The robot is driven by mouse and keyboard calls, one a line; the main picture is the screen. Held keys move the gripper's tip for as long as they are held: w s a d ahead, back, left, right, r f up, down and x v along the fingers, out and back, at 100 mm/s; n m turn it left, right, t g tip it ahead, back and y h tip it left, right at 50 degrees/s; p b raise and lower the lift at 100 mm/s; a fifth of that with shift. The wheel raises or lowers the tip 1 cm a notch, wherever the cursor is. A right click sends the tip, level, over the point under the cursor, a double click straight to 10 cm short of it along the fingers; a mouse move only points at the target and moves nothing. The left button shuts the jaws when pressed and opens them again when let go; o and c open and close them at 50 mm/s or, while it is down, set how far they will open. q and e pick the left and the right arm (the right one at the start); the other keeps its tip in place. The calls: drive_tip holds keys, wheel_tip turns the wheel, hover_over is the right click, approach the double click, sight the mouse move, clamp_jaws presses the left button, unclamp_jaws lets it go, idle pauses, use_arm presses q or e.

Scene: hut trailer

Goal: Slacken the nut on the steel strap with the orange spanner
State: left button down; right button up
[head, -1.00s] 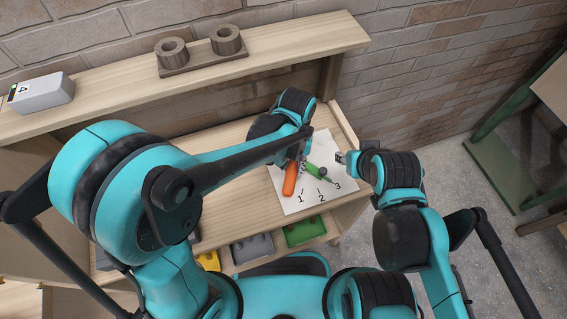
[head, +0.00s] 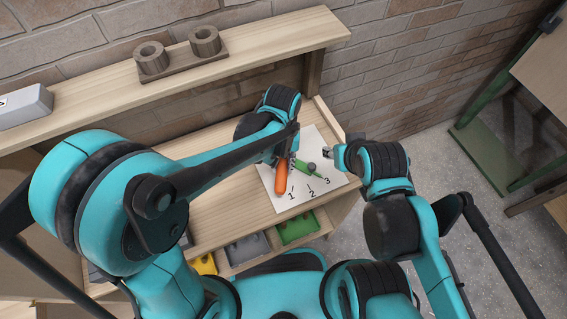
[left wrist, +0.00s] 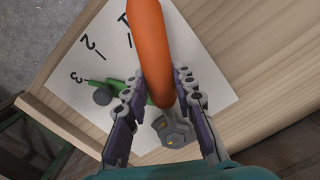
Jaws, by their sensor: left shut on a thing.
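The orange spanner (head: 281,177) shows near the sheet's left part, by the mark 1. My left gripper (left wrist: 160,92) is shut on it in the left wrist view, with a finger on either side of the orange handle (left wrist: 152,45). A grey metal piece with small yellow spots (left wrist: 171,129) lies just past the fingers; I cannot tell whether it is the spanner's head or the nut. The steel strap cannot be made out clearly. My right gripper (head: 328,153) is right of the green part, apparently empty; its jaw opening is too small to judge.
A green part with a dark round knob (head: 311,168) lies on the white sheet (head: 309,205) marked 1, 2, 3. Below are a yellow (head: 204,265), a grey (head: 248,247) and a green bin (head: 297,229). A raised shelf (head: 100,88) holds two brown rings (head: 205,41).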

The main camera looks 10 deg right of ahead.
use_arm(q)
drive_tip(key=shift+r+p, duration=3.1)
drive_tip(key=shift+r, duration=1.15)
drive_tip(key=shift+f, duration=0.1)
